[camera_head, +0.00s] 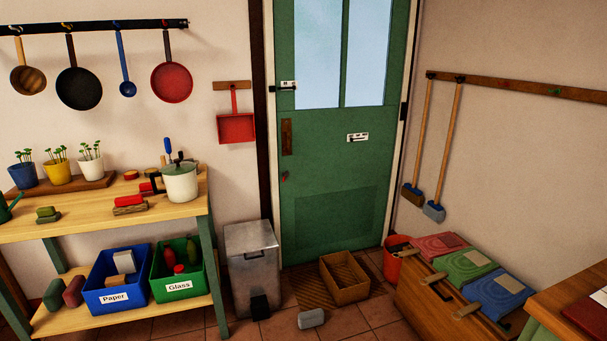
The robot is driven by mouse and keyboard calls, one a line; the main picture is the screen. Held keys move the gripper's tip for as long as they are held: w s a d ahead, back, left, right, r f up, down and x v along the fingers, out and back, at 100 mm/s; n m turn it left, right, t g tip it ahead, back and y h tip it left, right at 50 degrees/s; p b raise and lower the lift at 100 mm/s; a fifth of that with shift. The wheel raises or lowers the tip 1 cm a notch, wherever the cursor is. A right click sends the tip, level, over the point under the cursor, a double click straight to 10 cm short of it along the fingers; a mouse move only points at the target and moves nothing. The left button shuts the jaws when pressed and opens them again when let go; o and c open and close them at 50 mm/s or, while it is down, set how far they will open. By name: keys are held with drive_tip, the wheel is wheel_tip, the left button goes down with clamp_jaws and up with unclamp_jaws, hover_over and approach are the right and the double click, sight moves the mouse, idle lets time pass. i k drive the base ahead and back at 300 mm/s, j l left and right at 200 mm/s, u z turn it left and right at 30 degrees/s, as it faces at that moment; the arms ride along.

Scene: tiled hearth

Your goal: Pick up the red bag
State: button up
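The red bag (437,245) lies flat on top of the wooden chest (418,297) at the lower right. It is a flattish red bag with a tan patch near its upper right corner. It is the leftmost and farthest back of three similar bags in a row. The green bag (464,264) lies beside it, and the blue bag (499,292) lies beyond the green one. A tan, stick-like piece (433,279) shows at the left end of the green bag. My gripper is not in view.
A red bucket (392,265) stands just left of the chest. A cardboard box (344,279) sits on the doormat by the green door (333,210), with a grey block (311,319) on the tiles in front. A metal bin (252,265) stands left. A table (567,304) edges in at lower right.

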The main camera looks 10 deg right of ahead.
sight(430, 248)
drive_tip(key=i+j+z, duration=0.2)
drive_tip(key=i+z, duration=0.2)
drive_tip(key=i, duration=0.2)
drive_tip(key=i+j+z, duration=1.1)
drive_tip(key=i+j, duration=0.25)
drive_tip(key=i, duration=0.3)
drive_tip(key=i+j+z, duration=0.25)
drive_tip(key=i+j, duration=0.35)
drive_tip(key=i, duration=0.15)
